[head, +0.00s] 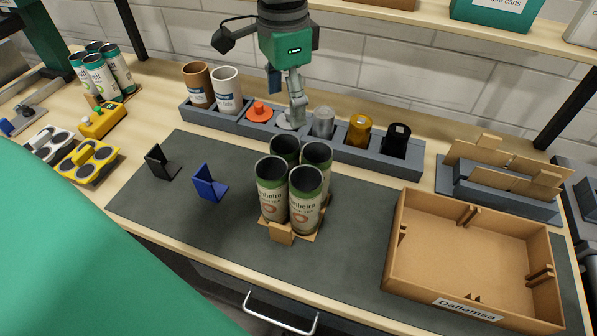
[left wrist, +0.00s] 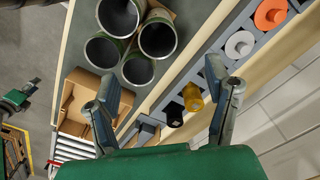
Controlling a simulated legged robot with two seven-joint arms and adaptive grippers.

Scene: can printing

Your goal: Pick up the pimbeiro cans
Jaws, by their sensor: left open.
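Several cream and green pimbeiro cans (head: 306,200) stand upright, close together, in a cardboard holder (head: 281,236) on the dark mat. Their open tops face up; the lettering is partly readable. In the left wrist view the open can rims (left wrist: 138,69) show at the top. My left gripper (head: 285,104) points down, open and empty, above and behind the cans, in front of the tool row in the head view. In the left wrist view its fingers (left wrist: 160,105) are wide apart, with the cans beyond them at upper left. My right gripper is not in view.
A cardboard box (head: 462,258) labelled Dallomsa stands right of the cans. A grey tool holder (head: 348,157) runs behind them. Black (head: 163,163) and blue (head: 208,186) brackets stand on the mat (head: 165,208) at left. Other green-white cans (head: 97,80) stand at far left.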

